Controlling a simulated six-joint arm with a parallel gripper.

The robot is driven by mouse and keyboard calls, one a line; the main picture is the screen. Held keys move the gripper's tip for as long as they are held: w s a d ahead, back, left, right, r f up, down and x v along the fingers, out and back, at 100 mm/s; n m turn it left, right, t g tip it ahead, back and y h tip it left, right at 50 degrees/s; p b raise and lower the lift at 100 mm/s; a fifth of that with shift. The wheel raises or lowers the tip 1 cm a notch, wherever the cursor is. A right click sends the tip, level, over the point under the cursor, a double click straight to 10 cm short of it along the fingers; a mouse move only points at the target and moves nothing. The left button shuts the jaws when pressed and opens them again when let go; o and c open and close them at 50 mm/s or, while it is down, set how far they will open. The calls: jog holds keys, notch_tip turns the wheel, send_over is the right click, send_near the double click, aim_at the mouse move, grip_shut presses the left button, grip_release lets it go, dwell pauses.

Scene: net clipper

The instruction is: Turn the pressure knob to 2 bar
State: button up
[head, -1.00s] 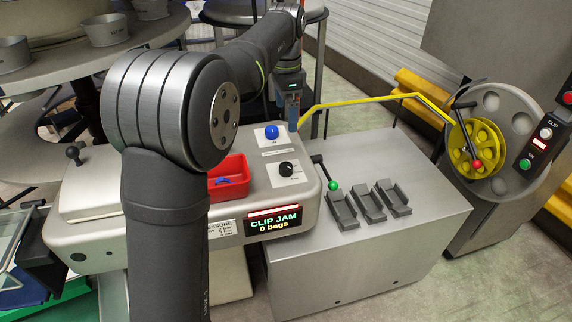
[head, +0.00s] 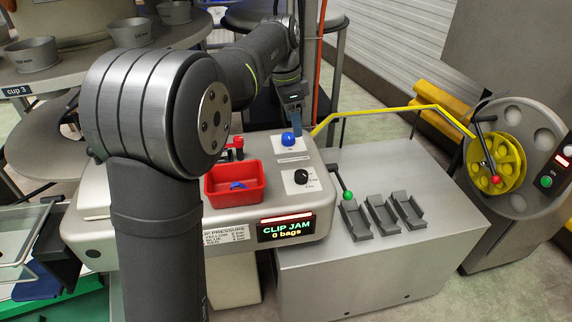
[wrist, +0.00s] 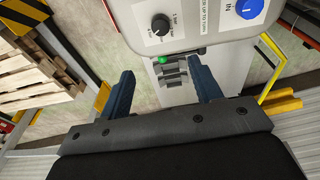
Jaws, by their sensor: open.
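The pressure knob is a small black dial (head: 301,176) on a white label plate on top of the grey machine, below the blue knob (head: 288,139). In the wrist view the black dial (wrist: 160,24) is at the top, with a blurred scale beside it; I cannot read its setting. The blue knob (wrist: 249,8) is at the top right there. My gripper (head: 296,122) is behind the blue knob in the head view. In the wrist view my gripper (wrist: 162,90) has its two blue fingers wide apart and empty, clear of the black dial.
A red tray (head: 236,186) with a blue piece stands left of the dial. A green-tipped lever (head: 347,194) and grey holders (head: 382,215) are to the right. A screen (head: 287,229) reads "CLIP JAM, 0 bags".

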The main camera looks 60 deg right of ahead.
aim_at(300, 173)
jog(key=w+a+f+n+g+h, duration=0.1)
jog(key=w+a+f+h, duration=0.1)
jog(key=w+a, duration=0.15)
jog(key=x, duration=0.5)
jog(key=s+x, duration=0.1)
jog(key=x, duration=1.1)
jog(key=shift+s+d, duration=0.15)
jog(key=shift+s, duration=0.1)
jog(key=c, duration=1)
